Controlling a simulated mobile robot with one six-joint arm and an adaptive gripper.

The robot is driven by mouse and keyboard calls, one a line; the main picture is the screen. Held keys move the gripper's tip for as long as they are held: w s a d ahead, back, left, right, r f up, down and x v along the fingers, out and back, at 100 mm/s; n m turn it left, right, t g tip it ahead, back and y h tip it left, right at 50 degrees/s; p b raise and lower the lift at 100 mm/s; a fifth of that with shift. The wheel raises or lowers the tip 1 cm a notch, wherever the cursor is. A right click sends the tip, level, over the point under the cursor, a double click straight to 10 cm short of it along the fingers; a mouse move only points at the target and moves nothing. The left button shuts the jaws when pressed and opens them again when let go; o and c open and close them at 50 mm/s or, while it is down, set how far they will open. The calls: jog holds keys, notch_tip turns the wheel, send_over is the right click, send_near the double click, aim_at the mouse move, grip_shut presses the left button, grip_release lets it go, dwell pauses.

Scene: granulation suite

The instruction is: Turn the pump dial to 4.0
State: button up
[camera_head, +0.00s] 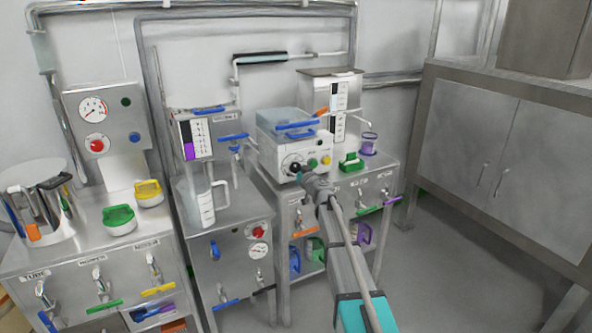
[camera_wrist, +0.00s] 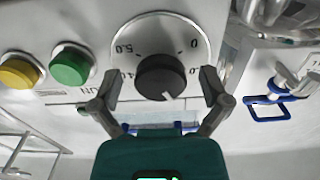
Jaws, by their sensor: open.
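The pump (camera_head: 285,143) is a white box on a steel cabinet. Its dial knob (camera_wrist: 163,76) is dark and round, on a pale plate (camera_wrist: 140,35) with printed numbers. In the wrist view, which looks upside down, 5.0 and 0 show above the knob; marks lower down are partly hidden by the fingers. A white pointer line on the knob points roughly downward in that picture. My gripper (camera_wrist: 160,83) is open, with one finger on each side of the knob; I cannot tell whether either touches. In the head view my gripper (camera_head: 303,173) covers part of the dial.
Beside the dial are a green button (camera_wrist: 71,65) and a yellow button (camera_wrist: 19,72). A green-handled item (camera_head: 351,162) and a purple funnel-like item (camera_head: 368,144) stand right of the pump. A jug (camera_head: 206,208) stands left on a lower cabinet. Floor at right is clear.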

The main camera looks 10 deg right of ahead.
jog(key=shift+w, duration=0.1)
jog(key=c, duration=1.1)
jog(key=shift+c, duration=0.2)
jog(key=shift+m, duration=0.3)
jog(key=m, duration=0.3)
jog(key=shift+m, duration=0.4)
jog(key=m, duration=0.5)
jog(key=shift+a, duration=0.1)
jog(key=m, duration=0.5)
jog(key=shift+r+m, duration=0.1)
jog(key=shift+m, duration=0.3)
jog(key=m, duration=0.4)
jog(key=shift+a+m, duration=0.1)
jog(key=shift+m, duration=0.3)
